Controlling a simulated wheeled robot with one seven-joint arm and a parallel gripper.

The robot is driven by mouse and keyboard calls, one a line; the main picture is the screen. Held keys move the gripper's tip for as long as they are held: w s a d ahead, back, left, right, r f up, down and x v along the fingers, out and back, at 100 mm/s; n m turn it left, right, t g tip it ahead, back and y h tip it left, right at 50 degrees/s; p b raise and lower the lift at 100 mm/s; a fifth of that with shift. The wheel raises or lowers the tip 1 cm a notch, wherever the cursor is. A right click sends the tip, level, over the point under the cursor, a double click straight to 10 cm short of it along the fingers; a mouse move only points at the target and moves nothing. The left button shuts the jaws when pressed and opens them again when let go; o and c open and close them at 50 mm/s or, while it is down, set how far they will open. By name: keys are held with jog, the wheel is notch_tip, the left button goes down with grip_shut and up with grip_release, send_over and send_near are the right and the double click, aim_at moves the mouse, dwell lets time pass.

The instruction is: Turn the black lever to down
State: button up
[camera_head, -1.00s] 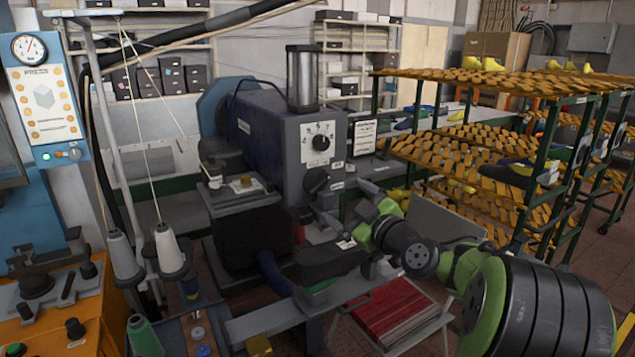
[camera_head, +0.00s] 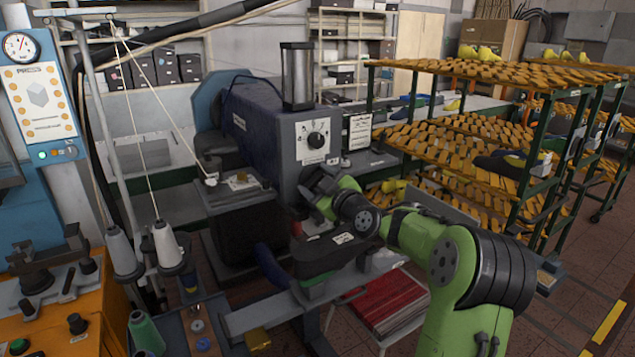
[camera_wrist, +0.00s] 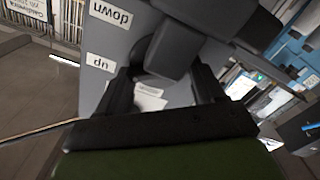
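The black lever (camera_wrist: 178,48) shows in the wrist view as a dark blocky handle on a grey round base, just beyond my fingertips. A "down" label (camera_wrist: 110,15) and an "up" label (camera_wrist: 100,62) are on the grey panel left of it, both upside down in this view. My gripper (camera_wrist: 165,80) has its two dark fingers apart, with a white label visible between them. I cannot tell whether a finger touches the lever. In the head view my gripper (camera_head: 316,186) is at the machine's front and hides the lever.
The grey machine (camera_head: 260,125) has a dial (camera_head: 317,140) above the lever's spot. A dark shoe form (camera_head: 330,252) stands below my wrist.

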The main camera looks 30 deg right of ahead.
jog(key=c, duration=0.4)
jog(key=shift+m, duration=0.4)
jog(key=m+b, duration=0.1)
jog(key=m, duration=0.1)
jog(key=shift+m, duration=0.3)
jog(key=m+b, duration=0.1)
jog(key=m, duration=0.2)
jog(key=shift+d+m, duration=0.1)
jog(key=shift+m, duration=0.2)
jog(key=m, duration=0.3)
jog(key=shift+d+m, duration=0.1)
jog(key=shift+m, duration=1.8)
